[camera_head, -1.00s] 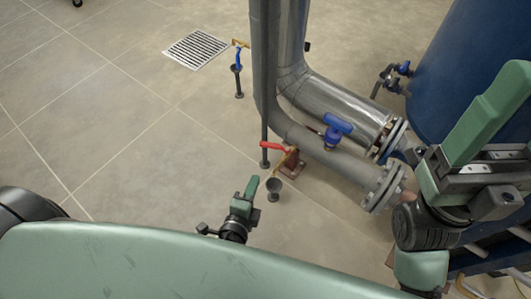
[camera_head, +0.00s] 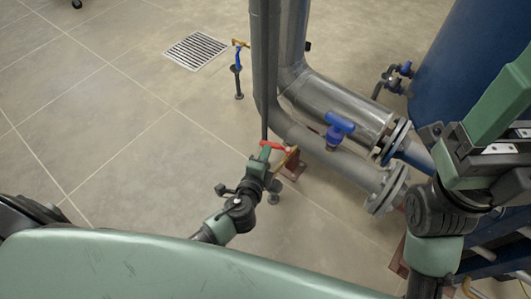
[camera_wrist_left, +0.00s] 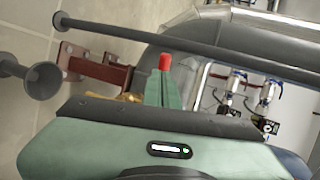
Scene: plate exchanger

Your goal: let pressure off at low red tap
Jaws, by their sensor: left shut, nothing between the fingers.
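The low red tap has a red lever handle (camera_head: 273,146) at the foot of the grey vertical pipe, low over the floor. Its brass-coloured body (camera_head: 291,157) is partly hidden by my left gripper. My left gripper (camera_head: 262,154) is shut and empty, its green fingertips right by the handle's left end. In the left wrist view the green fingers (camera_wrist_left: 164,93) are together, and the red handle end (camera_wrist_left: 165,62) shows just past their tips. I cannot tell whether they touch. My right gripper (camera_head: 490,125) is at the right edge; its jaw state is unclear.
A blue-handled valve (camera_head: 338,128) sits on the pipe to the right, beside flanged pipes and a blue tank (camera_head: 460,60). A small blue tap (camera_head: 238,62) stands behind near a floor grate (camera_head: 195,50). Floor at left is clear.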

